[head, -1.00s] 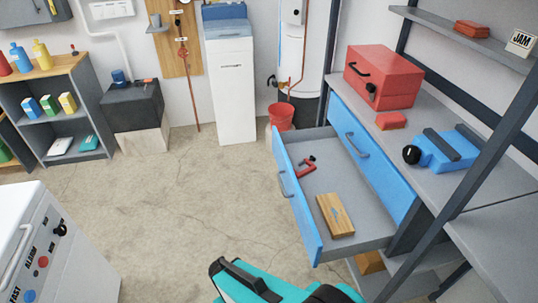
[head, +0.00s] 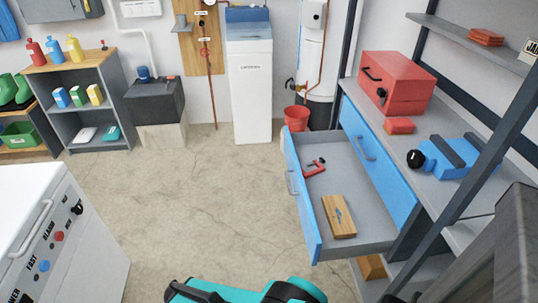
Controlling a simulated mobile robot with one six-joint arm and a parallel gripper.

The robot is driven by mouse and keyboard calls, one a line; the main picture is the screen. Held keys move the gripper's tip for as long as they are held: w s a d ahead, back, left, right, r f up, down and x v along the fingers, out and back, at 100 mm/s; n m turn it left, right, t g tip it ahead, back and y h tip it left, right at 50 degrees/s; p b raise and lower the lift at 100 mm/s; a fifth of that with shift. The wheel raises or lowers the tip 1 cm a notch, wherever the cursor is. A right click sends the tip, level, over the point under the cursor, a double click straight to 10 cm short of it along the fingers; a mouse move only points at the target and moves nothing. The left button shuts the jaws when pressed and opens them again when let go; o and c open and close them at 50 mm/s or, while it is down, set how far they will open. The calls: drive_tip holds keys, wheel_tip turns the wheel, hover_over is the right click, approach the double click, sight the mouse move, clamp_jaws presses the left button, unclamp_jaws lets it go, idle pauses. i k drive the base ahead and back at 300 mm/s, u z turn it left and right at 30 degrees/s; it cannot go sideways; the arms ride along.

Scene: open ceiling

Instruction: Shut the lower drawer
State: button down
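The lower drawer (head: 303,197) stands pulled far out from the grey workbench (head: 445,200) on the right. Its blue front with a pale handle (head: 292,184) faces left. Inside lie a red clamp (head: 315,168) and a wooden block (head: 338,216) with a small blue mark. The blue upper drawer (head: 378,165) above it is shut flush. My gripper is not in view.
A teal and black object (head: 290,291) is cut off at the bottom edge, near the drawer's front corner. A dark grey shape (head: 505,245) blocks the lower right; I cannot tell what it is. A white machine (head: 65,250) stands at left. Floor left of the drawer is clear.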

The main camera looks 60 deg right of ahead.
sight(345, 174)
drive_tip(key=z, duration=0.9)
drive_tip(key=k, duration=0.1)
drive_tip(key=u, duration=1.35)
drive_tip(key=i, duration=0.45)
drive_tip(key=z, duration=0.4)
